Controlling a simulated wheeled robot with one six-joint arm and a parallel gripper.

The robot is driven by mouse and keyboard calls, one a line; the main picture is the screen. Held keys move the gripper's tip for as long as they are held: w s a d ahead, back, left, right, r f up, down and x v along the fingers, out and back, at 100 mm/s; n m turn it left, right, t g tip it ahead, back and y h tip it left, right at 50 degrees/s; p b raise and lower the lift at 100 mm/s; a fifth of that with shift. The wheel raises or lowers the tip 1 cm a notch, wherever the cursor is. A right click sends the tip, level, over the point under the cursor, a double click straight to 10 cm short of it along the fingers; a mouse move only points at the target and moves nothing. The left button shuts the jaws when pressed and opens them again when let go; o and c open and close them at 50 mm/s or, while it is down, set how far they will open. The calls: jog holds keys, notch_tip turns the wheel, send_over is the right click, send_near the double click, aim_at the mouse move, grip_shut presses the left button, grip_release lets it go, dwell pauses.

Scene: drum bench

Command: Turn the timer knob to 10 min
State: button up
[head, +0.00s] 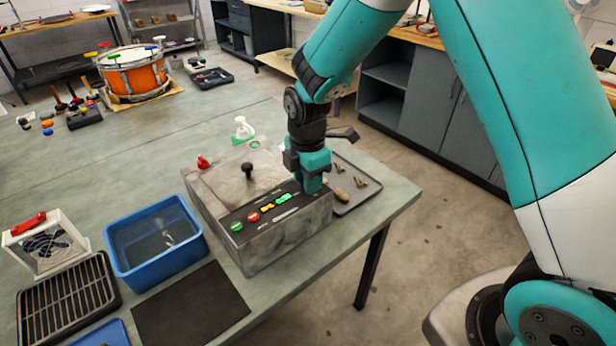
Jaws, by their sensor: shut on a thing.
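A grey metal box (270,250) stands on the bench with a dark control panel (250,212) along its front top edge. The panel carries a green button (237,226), a red button (253,217) and small yellow and green labels or displays. My gripper (311,186) points down at the right end of this panel and is shut on the timer knob. The gripper hides the knob, so its pointer and the scale marks cannot be read. A black lid knob (248,170) stands on top of the box.
A tray (348,207) with small parts lies right of the box, near the bench edge. A blue bin (150,262) stands at left, with a black mat (190,305) in front. A white spray bottle (242,128) and red knob (203,162) are behind and at the box's back corner.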

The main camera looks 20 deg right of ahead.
jog(key=m, duration=0.9)
jog(key=shift+r+m+p, duration=0.1)
jog(key=shift+m+p, duration=0.2)
jog(key=shift+m, duration=0.1)
jog(key=m, duration=0.4)
jog(key=shift+w, duration=0.1)
jog(key=m, duration=0.9)
jog(key=shift+m, duration=0.3)
jog(key=m, duration=0.3)
jog(key=shift+m+p, duration=0.3)
jog(key=m, duration=0.4)
jog(key=shift+w+m, duration=0.1)
jog(key=shift+m, duration=2)
